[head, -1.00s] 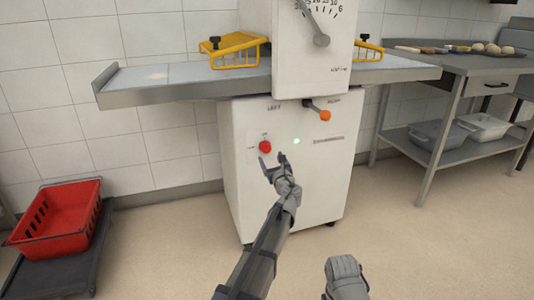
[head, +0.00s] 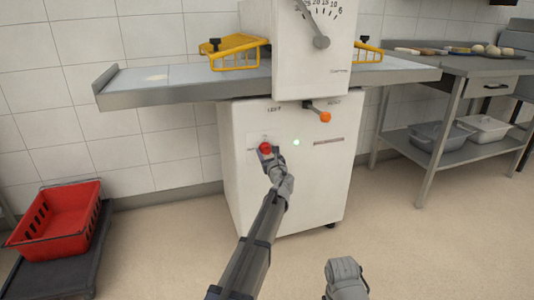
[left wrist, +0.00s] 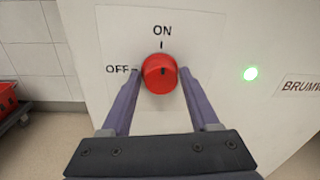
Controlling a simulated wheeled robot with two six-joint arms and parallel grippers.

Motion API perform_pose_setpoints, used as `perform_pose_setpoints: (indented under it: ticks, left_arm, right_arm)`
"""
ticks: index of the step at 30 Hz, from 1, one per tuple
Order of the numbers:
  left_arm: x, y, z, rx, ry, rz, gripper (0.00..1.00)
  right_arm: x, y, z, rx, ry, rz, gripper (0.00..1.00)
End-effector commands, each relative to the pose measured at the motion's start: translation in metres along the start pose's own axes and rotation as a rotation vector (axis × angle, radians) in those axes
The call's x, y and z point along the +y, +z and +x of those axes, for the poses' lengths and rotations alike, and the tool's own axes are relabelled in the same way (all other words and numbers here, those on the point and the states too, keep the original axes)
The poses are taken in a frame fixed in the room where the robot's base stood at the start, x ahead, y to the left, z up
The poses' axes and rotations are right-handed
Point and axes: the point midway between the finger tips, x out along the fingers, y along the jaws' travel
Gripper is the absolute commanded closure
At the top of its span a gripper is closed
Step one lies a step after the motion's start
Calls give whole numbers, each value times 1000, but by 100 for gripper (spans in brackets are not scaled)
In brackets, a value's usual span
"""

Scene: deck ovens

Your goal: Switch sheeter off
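The sheeter (head: 300,185) is a white floor-standing machine with a red rotary knob (head: 265,148) on its front. In the left wrist view the knob (left wrist: 159,74) sits between an ON label above it and an OFF label to its left. Its dark mark points up, towards ON. A green lamp (left wrist: 250,73) glows to the right of the knob. My left gripper (left wrist: 160,76) is open, with one finger on each side of the knob; I cannot tell whether they touch it. Of my right arm, only a grey part shows at the bottom of the head view; its fingers are not seen.
An orange-tipped lever (head: 325,117) sticks out above and right of the knob. The sheeter's belt table (head: 180,92) overhangs the panel. A red crate (head: 55,222) stands on a dark dolly at left. A steel table (head: 440,65) stands at right.

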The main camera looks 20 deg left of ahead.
Motion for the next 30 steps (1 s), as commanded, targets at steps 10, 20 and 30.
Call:
perform_pose_setpoints:
  ticks: [10, 20, 30]
  left_arm:
    - [-1, 0, 0, 0, -3, 0, 80]
    - [-2, 0, 1, 0, -4, -4, 100]
    - [-2, -1, 2, -10, -6, -143, 100]
  right_arm:
    - [0, 0, 0, 0, 0, 0, 50]
    - [0, 0, 0, 0, 0, 0, 50]
    - [0, 0, 3, 0, 0, 0, 50]
